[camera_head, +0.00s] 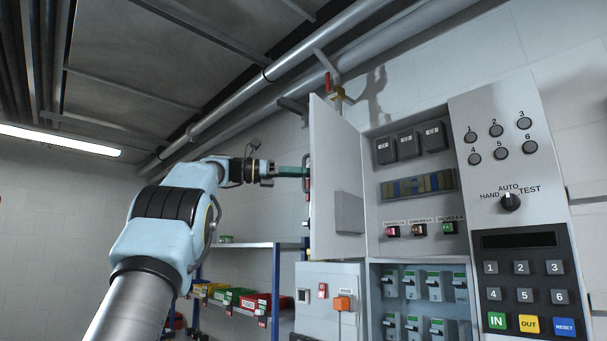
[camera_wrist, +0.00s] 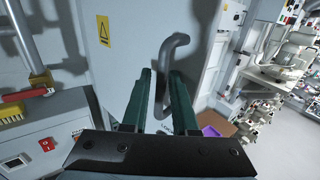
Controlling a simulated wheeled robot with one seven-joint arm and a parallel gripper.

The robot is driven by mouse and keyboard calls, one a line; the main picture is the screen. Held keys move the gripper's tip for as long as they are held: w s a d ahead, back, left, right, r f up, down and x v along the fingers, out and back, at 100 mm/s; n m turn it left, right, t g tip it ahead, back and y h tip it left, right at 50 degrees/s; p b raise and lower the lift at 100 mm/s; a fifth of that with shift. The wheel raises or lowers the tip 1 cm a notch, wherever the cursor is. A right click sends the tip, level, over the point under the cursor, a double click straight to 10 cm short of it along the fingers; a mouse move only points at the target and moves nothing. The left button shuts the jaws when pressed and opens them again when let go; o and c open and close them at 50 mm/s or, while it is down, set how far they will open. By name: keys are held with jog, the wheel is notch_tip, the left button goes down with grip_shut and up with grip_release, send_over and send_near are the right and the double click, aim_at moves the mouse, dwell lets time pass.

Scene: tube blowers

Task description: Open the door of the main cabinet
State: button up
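The main cabinet (camera_head: 368,190) stands right of centre in the head view, its upper compartment exposed. Its grey door (camera_head: 333,170) stands swung out at the compartment's left side. My gripper (camera_head: 306,172) is at the door's outer face, by the handle. In the wrist view, the door (camera_wrist: 125,50) carries a yellow warning label and a bent grey handle (camera_wrist: 176,42). The dark green fingers of my gripper (camera_wrist: 160,76) lie on either side of the handle's lower part, with gaps visible beside the bar. The handle's lower end is partly hidden between the fingers.
A control panel (camera_head: 520,200) with buttons and a knob is at the right. A grey box (camera_head: 322,315) with switches sits below the door. Shelving with coloured bins (camera_head: 240,298) stands at the back left. Pipes (camera_head: 230,110) run overhead.

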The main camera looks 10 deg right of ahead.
jog(key=w+a, duration=0.1)
jog(key=a, duration=0.9)
jog(key=shift+a+b, duration=0.35)
